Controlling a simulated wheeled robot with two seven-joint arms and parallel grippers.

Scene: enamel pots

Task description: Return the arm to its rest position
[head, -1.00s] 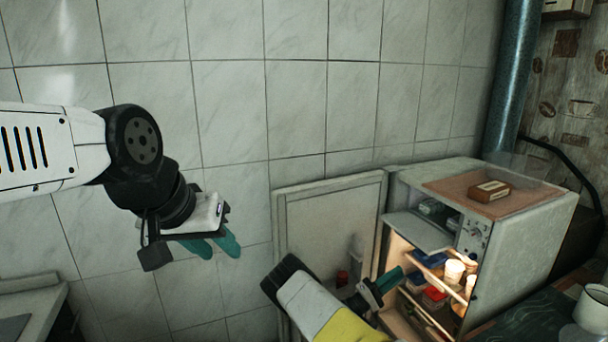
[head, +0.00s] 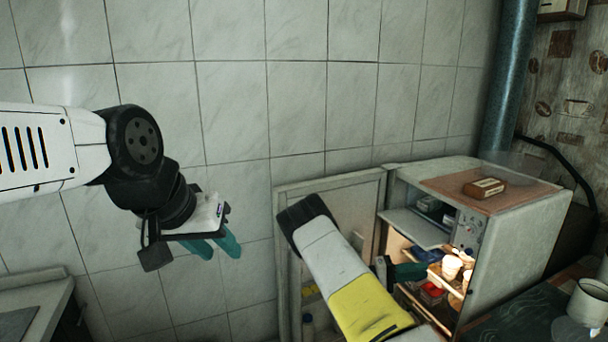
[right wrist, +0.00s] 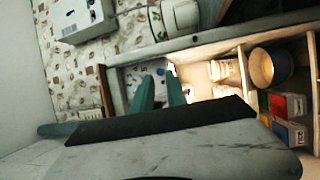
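My left gripper (head: 222,252) hangs in front of the tiled wall at the left, its teal fingers apart and nothing between them. My right arm comes in from the bottom, with a white and yellow link across the fridge door. My right gripper (head: 412,271) is at the front of the open fridge (head: 520,240), near its lit shelves; the arm partly hides it. In the right wrist view its two teal fingers (right wrist: 159,90) are apart with nothing held between them, and a lit shelf is beyond.
The fridge door (head: 345,215) stands open against the wall. Inside are white containers (head: 453,266) and boxes; a brown box (head: 484,188) lies on top. A pot (head: 588,303) stands on the right-hand table (head: 515,318). A counter (head: 38,295) is at lower left. Space before the wall is free.

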